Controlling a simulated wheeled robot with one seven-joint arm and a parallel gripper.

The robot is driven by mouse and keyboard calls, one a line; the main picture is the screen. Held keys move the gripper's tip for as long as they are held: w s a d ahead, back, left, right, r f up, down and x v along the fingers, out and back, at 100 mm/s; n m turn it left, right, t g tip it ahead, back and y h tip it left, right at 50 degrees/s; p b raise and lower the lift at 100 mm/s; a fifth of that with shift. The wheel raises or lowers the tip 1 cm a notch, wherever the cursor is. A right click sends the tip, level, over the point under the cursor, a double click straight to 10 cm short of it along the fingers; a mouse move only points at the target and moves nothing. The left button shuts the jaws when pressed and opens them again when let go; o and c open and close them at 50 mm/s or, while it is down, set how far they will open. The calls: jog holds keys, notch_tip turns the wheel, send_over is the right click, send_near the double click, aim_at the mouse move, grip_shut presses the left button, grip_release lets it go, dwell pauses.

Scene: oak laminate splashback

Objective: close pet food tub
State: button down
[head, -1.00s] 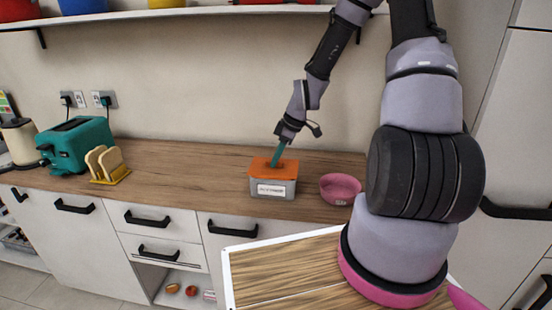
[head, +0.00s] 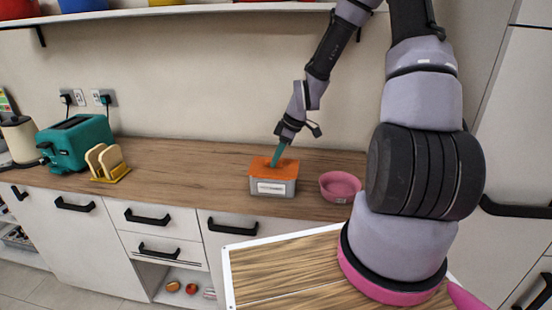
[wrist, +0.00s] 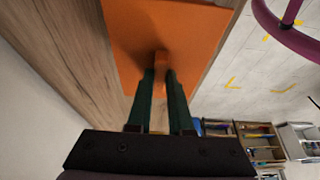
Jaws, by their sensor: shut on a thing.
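The pet food tub (head: 272,190) is a grey box with a white label, standing on the wooden counter. Its orange lid (head: 262,170) lies on top of it; whether it is pressed fully down I cannot tell. My gripper (head: 277,160) points down at the lid from above. In the wrist view the orange lid (wrist: 185,35) fills the upper middle, and the green fingers of my gripper (wrist: 162,75) are shut on the small orange knob (wrist: 161,60) at its middle. The tub's body is hidden under the lid in the wrist view.
A pink bowl (head: 340,187) stands just right of the tub. A teal toaster (head: 77,145) and a toast rack (head: 108,165) stand at the left of the counter (head: 190,165). The counter between rack and tub is clear. A shelf (head: 180,13) runs above.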

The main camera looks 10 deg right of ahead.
jog(key=shift+c, duration=1.3)
grip_release()
jog(key=shift+r, duration=0.1)
jog(key=shift+r, duration=3.35)
grip_shut()
jog(key=shift+f, duration=0.25)
